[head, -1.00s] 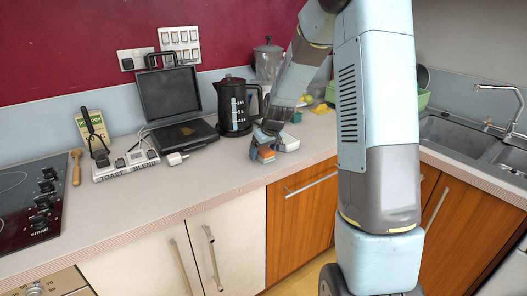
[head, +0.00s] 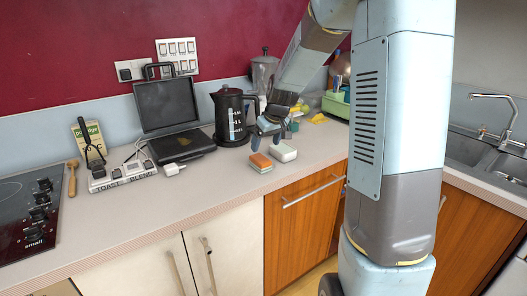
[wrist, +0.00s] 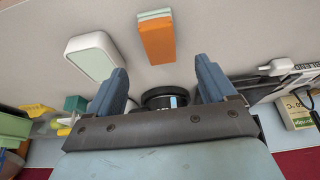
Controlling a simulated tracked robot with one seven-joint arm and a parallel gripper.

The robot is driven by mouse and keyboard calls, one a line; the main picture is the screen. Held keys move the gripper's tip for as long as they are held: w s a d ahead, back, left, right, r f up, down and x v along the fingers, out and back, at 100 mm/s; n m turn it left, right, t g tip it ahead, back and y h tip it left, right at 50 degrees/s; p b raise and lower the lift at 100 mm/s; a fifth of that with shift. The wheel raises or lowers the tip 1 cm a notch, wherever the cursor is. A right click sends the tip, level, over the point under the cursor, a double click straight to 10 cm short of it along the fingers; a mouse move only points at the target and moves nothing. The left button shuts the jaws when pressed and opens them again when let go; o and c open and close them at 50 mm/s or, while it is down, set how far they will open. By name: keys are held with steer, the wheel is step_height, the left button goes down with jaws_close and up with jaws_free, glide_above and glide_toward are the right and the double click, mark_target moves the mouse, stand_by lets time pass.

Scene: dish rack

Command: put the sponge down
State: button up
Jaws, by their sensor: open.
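The sponge (head: 260,163), orange with a pale green layer, lies on the countertop near its front edge. It also shows in the wrist view (wrist: 157,40), beyond my fingertips and apart from them. My gripper (head: 271,138) is open and empty, above and behind the sponge in the head view. In the wrist view both blue fingers (wrist: 161,80) are spread wide with nothing between them but the background. A white block with a pale green face (head: 283,152) lies just right of the sponge; it also shows in the wrist view (wrist: 92,57).
A black kettle (head: 231,118) stands behind and left of my gripper. An open black grill (head: 180,145) and a white socket block (head: 122,178) are farther left, then the hob (head: 28,215). A green rack (head: 336,103) stands back right. The counter front left of the sponge is clear.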

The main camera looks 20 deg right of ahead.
steer(key=s+a+r+m+h, duration=0.1)
steer(key=s+r, duration=0.5)
steer(key=s, duration=0.2)
steer(key=s+a+r, duration=0.1)
steer(key=s+r, duration=0.5)
steer(key=s, duration=0.3)
steer(key=s+r+m+t, duration=0.1)
steer(key=s+r+m, duration=0.1)
steer(key=s, duration=1.4)
steer(key=shift+s+d+m, duration=0.25)
steer(key=shift+d+m, duration=0.05)
steer(key=shift+d, duration=0.15)
